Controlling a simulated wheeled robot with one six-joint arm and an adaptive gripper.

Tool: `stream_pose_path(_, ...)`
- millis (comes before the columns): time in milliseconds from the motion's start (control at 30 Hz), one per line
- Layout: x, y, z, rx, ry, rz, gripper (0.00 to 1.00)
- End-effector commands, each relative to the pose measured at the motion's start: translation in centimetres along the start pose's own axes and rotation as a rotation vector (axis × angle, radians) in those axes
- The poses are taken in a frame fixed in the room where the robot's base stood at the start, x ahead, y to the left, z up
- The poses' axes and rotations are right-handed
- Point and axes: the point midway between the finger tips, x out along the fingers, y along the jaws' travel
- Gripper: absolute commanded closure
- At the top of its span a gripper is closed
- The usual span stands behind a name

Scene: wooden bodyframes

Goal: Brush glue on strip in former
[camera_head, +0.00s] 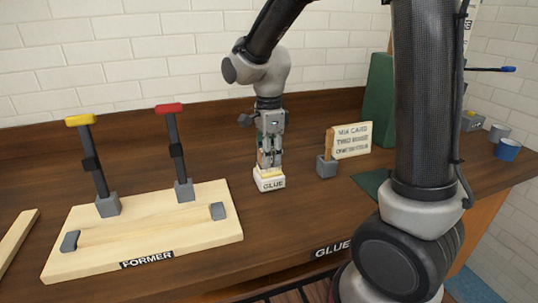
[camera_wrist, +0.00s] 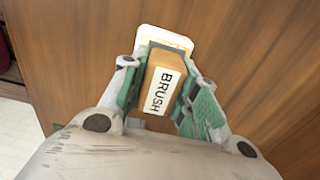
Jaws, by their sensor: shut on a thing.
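The brush (camera_wrist: 163,83), a wooden block handle with a white BRUSH label, is between the green-padded fingers of my gripper (camera_wrist: 160,90) in the wrist view. The container also shows below the brush in the wrist view (camera_wrist: 164,36). The brush's lower end is hidden, so I cannot tell how deep it sits. The former (camera_head: 200,238), a pale board at the left, holds a long wooden strip (camera_head: 140,228) between two grey end blocks.
Two upright clamps stand on the former, one yellow-topped (camera_head: 88,160) and one red-topped (camera_head: 175,145). A sign in a grey block (camera_head: 327,166) stands right of the glue. A blue cup (camera_head: 508,149) is far right. The table between former and glue is clear.

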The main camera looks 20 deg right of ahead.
Motion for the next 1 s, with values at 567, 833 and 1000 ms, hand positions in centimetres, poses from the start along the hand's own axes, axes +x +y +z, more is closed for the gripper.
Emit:
stream_pose_path(567, -2.3, 0.0, 0.0, 0.000, 0.000, 0.001, 0.89)
stream_pose_path(833, -4.7, 0.0, 0.0, 0.000, -0.001, 0.000, 0.89)
stream_pose_path(1000, -6.2, 0.0, 0.0, 0.000, -0.001, -0.001, 0.89)
